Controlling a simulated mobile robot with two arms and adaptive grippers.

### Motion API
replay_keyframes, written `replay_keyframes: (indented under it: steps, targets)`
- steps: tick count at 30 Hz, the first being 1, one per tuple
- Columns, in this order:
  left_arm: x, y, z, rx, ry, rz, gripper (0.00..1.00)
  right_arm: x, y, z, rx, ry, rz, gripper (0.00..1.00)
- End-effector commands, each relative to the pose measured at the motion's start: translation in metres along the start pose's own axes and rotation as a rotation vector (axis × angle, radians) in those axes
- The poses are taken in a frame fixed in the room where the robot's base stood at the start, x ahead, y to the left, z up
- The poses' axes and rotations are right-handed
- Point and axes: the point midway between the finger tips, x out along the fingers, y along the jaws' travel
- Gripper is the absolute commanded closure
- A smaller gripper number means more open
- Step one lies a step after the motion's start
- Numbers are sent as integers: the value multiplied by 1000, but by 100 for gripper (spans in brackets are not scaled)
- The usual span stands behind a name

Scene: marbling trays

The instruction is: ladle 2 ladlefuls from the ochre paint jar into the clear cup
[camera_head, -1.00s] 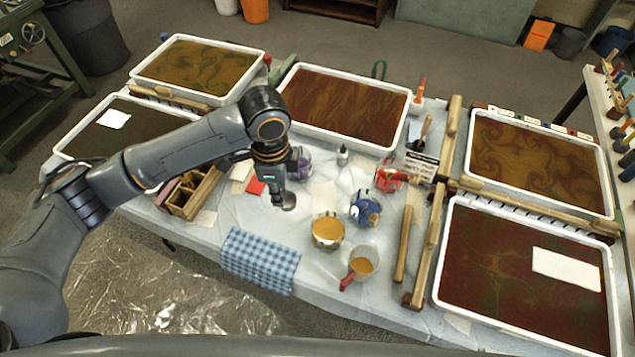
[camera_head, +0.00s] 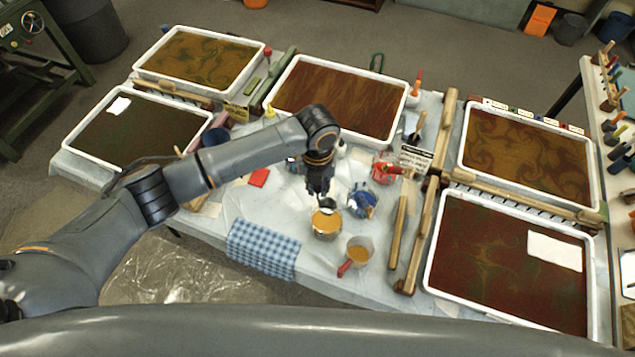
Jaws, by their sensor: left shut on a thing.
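The ochre paint jar (camera_head: 326,232) stands on the table near the middle, with ochre paint at its top. The clear cup (camera_head: 359,250) stands just right and in front of it. The cup has a red handle and ochre liquid inside. My left gripper (camera_head: 320,190) is above the ochre jar, pointing down. It is shut on a ladle (camera_head: 328,204), whose small metal bowl shows at the jar's far rim. The gripper hides most of the ladle's handle, and I cannot tell whether the bowl touches the paint. My right gripper is out of view.
A blue jar (camera_head: 362,203) and a red jar (camera_head: 384,172) stand close on the right. Wooden sticks (camera_head: 399,230) lie right of the cup. A checked cloth (camera_head: 263,250) lies at the front left. Large marbling trays (camera_head: 508,265) surround the middle.

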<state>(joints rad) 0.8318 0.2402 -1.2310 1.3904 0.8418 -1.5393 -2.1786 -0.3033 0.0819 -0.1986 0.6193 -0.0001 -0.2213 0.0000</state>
Motion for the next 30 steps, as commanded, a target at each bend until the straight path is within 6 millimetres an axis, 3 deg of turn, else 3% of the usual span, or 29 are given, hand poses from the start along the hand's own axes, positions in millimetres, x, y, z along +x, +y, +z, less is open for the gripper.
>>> replay_keyframes:
  steps: [30]
  targets:
    - [82, 1, -1, -2, 0, 1, 100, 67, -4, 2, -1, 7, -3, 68]
